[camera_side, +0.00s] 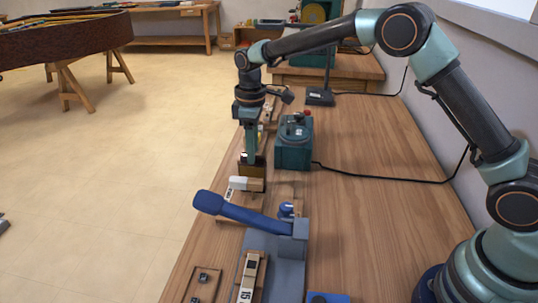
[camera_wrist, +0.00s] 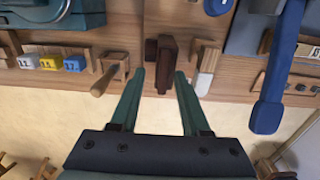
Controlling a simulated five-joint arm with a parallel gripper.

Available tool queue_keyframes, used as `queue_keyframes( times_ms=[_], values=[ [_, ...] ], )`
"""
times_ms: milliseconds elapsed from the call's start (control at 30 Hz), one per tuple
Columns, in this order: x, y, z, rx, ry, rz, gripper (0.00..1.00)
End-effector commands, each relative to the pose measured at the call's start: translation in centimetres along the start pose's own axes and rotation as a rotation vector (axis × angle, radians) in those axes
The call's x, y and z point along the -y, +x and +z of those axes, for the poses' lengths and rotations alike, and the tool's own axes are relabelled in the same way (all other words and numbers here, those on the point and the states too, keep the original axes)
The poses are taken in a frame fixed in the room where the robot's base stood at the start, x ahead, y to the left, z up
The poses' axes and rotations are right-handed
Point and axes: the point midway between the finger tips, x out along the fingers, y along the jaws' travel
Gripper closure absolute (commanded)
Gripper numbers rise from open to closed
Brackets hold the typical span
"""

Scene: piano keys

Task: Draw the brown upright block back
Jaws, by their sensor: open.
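The brown upright block (camera_wrist: 165,62) is dark brown and stands on the wooden bench, between a light wooden piece with a peg and a white-ended key. In the wrist view my gripper (camera_wrist: 159,74) is open, with one teal finger on each side of the block's near end. A gap shows between the block and the fingers; how deep they reach around it I cannot tell. In the side view my gripper (camera_side: 250,157) points down at the bench's left edge, over a brown block (camera_side: 252,171) that it partly hides.
The white-ended key (camera_wrist: 204,80) is close beside my right finger in the wrist view. A wooden peg (camera_wrist: 104,82) juts out near the left finger. A blue lever (camera_side: 240,212) reaches across the bench edge.

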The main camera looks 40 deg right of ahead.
Motion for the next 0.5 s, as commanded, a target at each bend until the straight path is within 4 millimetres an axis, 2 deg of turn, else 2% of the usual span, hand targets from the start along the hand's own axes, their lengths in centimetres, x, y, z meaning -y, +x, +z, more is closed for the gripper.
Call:
queue_keyframes(
  times_ms=[300,500],
  values=[
    [-0.1,-6.2,-0.1,-0.006,0.000,0.004,0.54],
    [-0.1,-9.6,0.0,-0.005,0.001,0.003,0.54]
  ],
)
